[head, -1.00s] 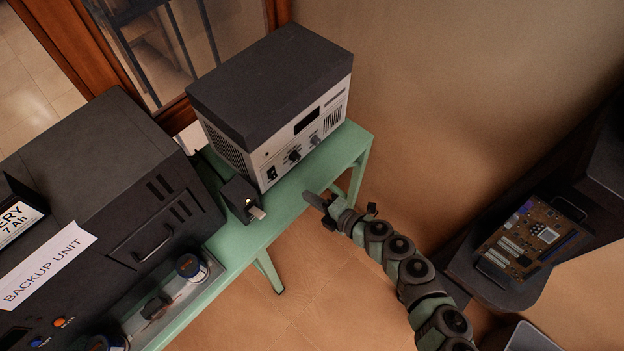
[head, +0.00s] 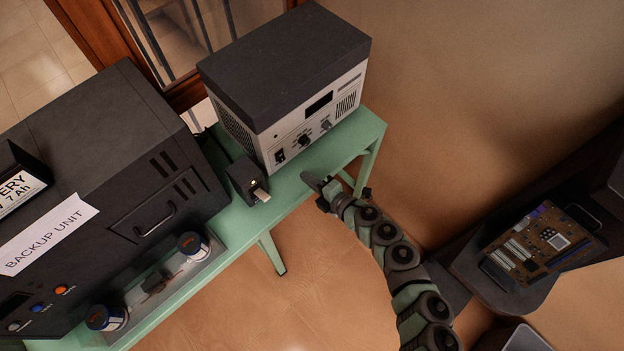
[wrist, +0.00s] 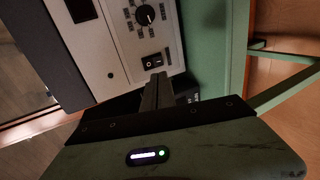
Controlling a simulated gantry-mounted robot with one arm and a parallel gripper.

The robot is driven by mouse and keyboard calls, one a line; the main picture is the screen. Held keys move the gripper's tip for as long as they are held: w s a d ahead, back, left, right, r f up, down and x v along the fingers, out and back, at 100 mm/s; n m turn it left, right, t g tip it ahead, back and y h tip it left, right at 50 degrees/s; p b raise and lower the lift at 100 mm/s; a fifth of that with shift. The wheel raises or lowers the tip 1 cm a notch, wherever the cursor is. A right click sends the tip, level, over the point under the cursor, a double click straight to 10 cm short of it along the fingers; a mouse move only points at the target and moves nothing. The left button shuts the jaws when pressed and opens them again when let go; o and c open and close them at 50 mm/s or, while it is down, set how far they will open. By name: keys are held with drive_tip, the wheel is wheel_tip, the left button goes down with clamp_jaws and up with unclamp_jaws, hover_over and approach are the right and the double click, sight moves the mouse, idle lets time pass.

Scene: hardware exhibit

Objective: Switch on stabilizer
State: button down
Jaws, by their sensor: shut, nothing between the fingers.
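The box with a dark top and light front panel (head: 300,125), which looks like the stabilizer, stands on the green table. Its front has a dark display (head: 319,104), knobs (head: 304,140) and a black rocker switch (head: 280,156). The switch also shows in the wrist view (wrist: 152,60), close beyond my fingertips; I cannot tell its position. My gripper (head: 308,178) is shut and empty, in front of the panel and to the right of the switch in the head view. In the wrist view my gripper (wrist: 158,80) points at the panel, apparently not touching it.
A small black box with a light lever (head: 245,180) stands just left of my gripper. The large backup unit (head: 110,170) fills the left, with a tray of jars (head: 190,245) before it. The green table edge (head: 340,150) is beneath. A circuit board (head: 545,240) lies at right.

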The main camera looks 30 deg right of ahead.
sight(282, 161)
drive_tip(key=x, duration=0.9)
drive_tip(key=shift+w+f, duration=0.1)
drive_tip(key=shift+w, duration=0.3)
drive_tip(key=shift+a+f, duration=0.1)
drive_tip(key=shift+a, duration=0.05)
